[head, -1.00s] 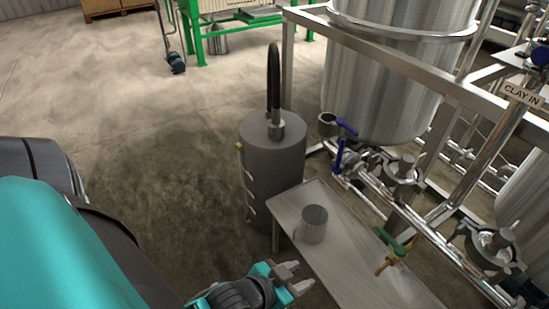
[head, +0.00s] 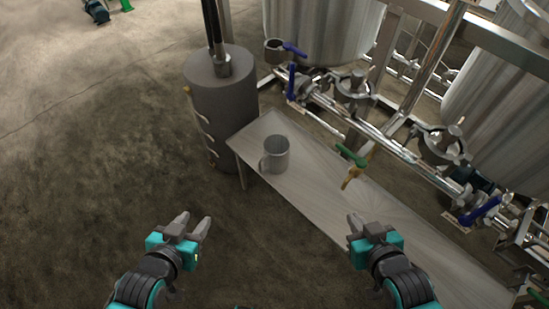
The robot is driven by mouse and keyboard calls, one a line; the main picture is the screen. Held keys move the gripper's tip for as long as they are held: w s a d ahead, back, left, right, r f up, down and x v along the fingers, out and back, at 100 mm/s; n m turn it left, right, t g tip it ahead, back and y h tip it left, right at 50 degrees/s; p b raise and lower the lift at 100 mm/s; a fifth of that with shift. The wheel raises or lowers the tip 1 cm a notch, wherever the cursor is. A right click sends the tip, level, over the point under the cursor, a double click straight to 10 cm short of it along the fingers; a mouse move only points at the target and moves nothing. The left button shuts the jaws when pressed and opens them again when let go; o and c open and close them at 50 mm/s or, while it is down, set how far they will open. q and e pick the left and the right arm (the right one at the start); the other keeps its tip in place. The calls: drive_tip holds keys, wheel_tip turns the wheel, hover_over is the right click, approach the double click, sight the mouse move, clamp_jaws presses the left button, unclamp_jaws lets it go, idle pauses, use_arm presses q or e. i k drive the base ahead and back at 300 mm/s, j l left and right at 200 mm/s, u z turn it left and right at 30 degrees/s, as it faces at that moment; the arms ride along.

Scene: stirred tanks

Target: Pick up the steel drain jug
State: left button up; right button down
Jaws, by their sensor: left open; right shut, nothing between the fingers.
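The steel drain jug (head: 275,154) is a grey metal cup with its handle towards the lower left. It stands upright near the far left end of the steel bench (head: 320,205). My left gripper (head: 194,226) is open and empty, over the floor to the lower left of the jug and apart from it. My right gripper (head: 352,222) is shut and empty, at the near edge of the bench in the picture, to the lower right of the jug. Neither gripper touches the jug.
A grey cylinder (head: 222,100) with a black hose stands beside the bench's left end. A brass tap with a green handle (head: 351,156) hangs over the bench right of the jug. Steel pipes with blue-handled valves (head: 292,80) run behind.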

sight(276, 146)
drive_tip(key=i+j+z, duration=0.15)
drive_tip(key=i+j, duration=0.15)
drive_tip(key=i+j+z, duration=0.1)
drive_tip(key=i+j, duration=0.15)
drive_tip(key=j, duration=0.25)
drive_tip(key=i+j+z, duration=0.15)
drive_tip(key=j, duration=0.25)
drive_tip(key=i, duration=0.1)
